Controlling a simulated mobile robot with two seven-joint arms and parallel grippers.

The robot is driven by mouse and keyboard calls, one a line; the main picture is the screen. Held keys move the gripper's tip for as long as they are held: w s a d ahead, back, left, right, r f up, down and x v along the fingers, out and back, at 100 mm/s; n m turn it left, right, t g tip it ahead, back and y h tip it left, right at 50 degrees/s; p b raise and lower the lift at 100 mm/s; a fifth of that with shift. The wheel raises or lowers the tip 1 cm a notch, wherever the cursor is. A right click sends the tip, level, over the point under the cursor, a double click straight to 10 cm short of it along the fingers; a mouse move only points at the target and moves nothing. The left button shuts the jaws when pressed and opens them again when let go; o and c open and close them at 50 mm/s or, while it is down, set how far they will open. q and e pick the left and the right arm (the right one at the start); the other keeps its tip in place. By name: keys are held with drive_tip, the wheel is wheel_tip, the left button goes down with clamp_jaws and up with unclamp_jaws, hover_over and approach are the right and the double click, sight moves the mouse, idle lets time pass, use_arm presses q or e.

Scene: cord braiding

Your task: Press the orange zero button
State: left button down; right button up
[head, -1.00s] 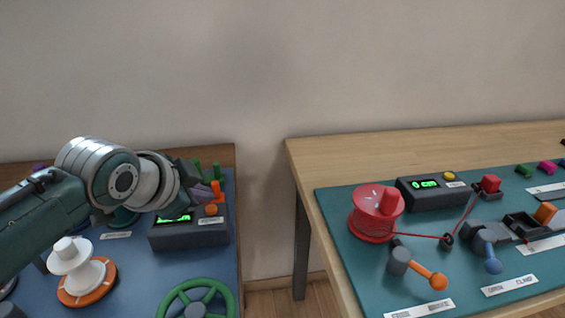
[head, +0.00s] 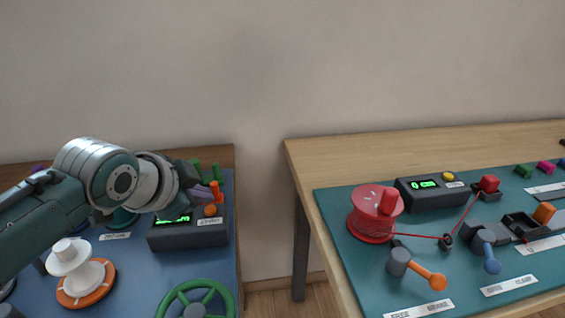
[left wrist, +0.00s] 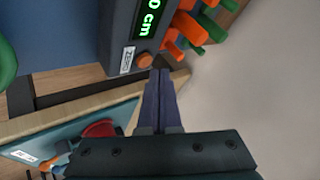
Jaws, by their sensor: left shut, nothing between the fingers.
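The orange zero button (head: 210,210) sits on top of a dark grey counter box (head: 190,236) with a green display, on the left table. In the left wrist view the round orange button (left wrist: 145,60) is beside the "ZERO" label, and the display (left wrist: 150,18) reads 0 cm. My left gripper (head: 207,196) is shut and empty, its purple fingers just above the button. In the left wrist view the fingertips (left wrist: 160,74) are right next to the button; I cannot tell whether they touch it. My right gripper is not in view.
Orange and green pegs (left wrist: 186,30) stand close behind the box. A white spool (head: 70,258) on an orange base and a green handwheel (head: 197,300) are nearby. The right table holds a red reel (head: 375,222) and another counter box (head: 430,195) with a yellow button.

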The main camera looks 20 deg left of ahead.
use_arm(q)
drive_tip(key=shift+f, duration=0.15)
idle(0.3)
drive_tip(key=shift+f, duration=0.3)
drive_tip(key=shift+f+b, duration=0.35)
drive_tip(key=shift+f, duration=0.05)
idle(0.5)
drive_tip(key=shift+r, duration=0.1)
drive_tip(key=shift+r+p, duration=0.7)
drive_tip(key=shift+p, duration=0.25)
drive_tip(key=shift+r, duration=0.15)
wheel_tip(320, 180, up, 5)
drive_tip(key=p, duration=0.5)
idle(0.5)
